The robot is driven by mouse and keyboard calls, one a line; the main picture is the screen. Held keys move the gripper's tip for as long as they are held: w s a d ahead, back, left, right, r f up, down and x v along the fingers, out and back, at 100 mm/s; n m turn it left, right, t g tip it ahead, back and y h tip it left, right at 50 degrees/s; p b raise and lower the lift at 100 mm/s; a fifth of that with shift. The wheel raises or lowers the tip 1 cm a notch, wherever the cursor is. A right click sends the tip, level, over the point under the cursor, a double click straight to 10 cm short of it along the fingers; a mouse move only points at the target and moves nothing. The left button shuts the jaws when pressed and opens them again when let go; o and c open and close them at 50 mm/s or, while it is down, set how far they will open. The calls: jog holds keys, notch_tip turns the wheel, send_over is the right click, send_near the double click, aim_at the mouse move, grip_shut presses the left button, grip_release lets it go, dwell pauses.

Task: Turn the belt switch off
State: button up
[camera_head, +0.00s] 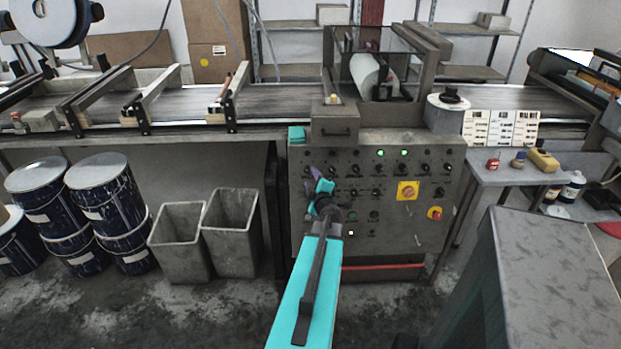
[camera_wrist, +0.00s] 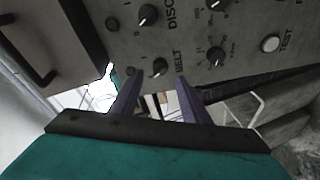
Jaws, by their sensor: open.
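The belt switch (camera_wrist: 159,67), a black rotary knob with a light pointer mark, sits beside the word BELT on the grey control panel (camera_head: 408,222). In the wrist view it shows just beyond and between the tips of my gripper (camera_wrist: 158,80). The two purple fingers are apart with nothing held, and I cannot tell whether they touch the knob. In the head view my gripper (camera_head: 317,177) is in front of the panel's upper left part, and the belt switch cannot be made out there. The exact setting of the knob is too small to tell.
Other knobs lie close by, including one by DISC (camera_wrist: 147,14), another (camera_wrist: 217,55) and a white TEST button (camera_wrist: 270,43). A red emergency button (camera_head: 435,213) and yellow switch plate (camera_head: 407,191) are on the panel's right. Grey bins (camera_head: 230,230) stand left of the panel.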

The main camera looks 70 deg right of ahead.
jog(key=p+v, duration=0.5)
jog(key=v, duration=0.3)
jog(key=shift+s+a, duration=0.2)
jog(key=shift+a, duration=0.1)
dwell(0.3)
dwell(0.7)
